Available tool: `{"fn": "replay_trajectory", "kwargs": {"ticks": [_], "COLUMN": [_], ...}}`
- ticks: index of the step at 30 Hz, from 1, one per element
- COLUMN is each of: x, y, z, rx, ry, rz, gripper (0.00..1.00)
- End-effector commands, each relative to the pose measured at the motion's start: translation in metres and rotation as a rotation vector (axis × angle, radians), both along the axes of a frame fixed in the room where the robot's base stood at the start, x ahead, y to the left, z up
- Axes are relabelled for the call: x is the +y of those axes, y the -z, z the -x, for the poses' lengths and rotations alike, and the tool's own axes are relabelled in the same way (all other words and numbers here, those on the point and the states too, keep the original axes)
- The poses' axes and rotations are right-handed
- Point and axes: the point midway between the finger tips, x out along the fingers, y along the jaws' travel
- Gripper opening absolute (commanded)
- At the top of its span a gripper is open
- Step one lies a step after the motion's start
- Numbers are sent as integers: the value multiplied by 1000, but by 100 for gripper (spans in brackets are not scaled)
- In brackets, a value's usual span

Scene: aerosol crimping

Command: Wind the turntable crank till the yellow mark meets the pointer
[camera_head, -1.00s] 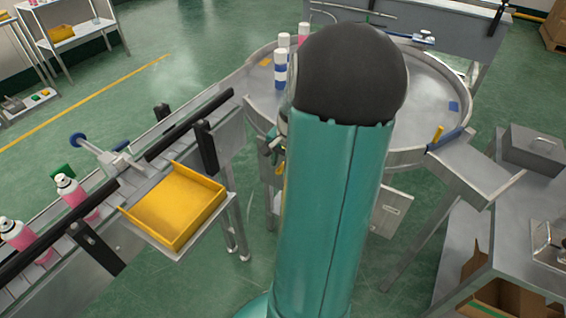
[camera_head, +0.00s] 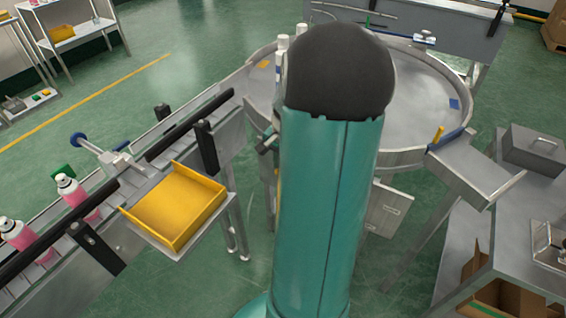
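The round grey turntable (camera_head: 425,112) stands behind my teal arm, which covers its middle and front left. An orange-yellow patch (camera_head: 263,64) lies at its far left, and a blue patch (camera_head: 454,103) at its right. A short yellow peg (camera_head: 438,134) stands at the right front rim by a blue strip; I cannot tell whether it is the pointer. White-capped cans (camera_head: 283,42) stand on the left side, partly behind my arm. The crank cannot be made out. A small dark part at the arm's left edge may be my gripper (camera_head: 266,141); its fingers are not clear.
A conveyor (camera_head: 150,155) with pink cans (camera_head: 72,190) runs along the left, with a yellow tray (camera_head: 175,208) at its side. A grey chute (camera_head: 475,170) leaves the turntable at right, near a workbench with a grey box (camera_head: 533,150). Green floor is open at far left.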

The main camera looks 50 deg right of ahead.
Motion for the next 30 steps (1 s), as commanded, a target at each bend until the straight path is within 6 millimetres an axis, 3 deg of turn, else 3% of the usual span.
{"fn": "replay_trajectory", "kwargs": {"ticks": [30], "x": [6], "y": [27], "z": [-63], "rx": [636], "ry": [-4], "rz": [65], "gripper": [0]}}
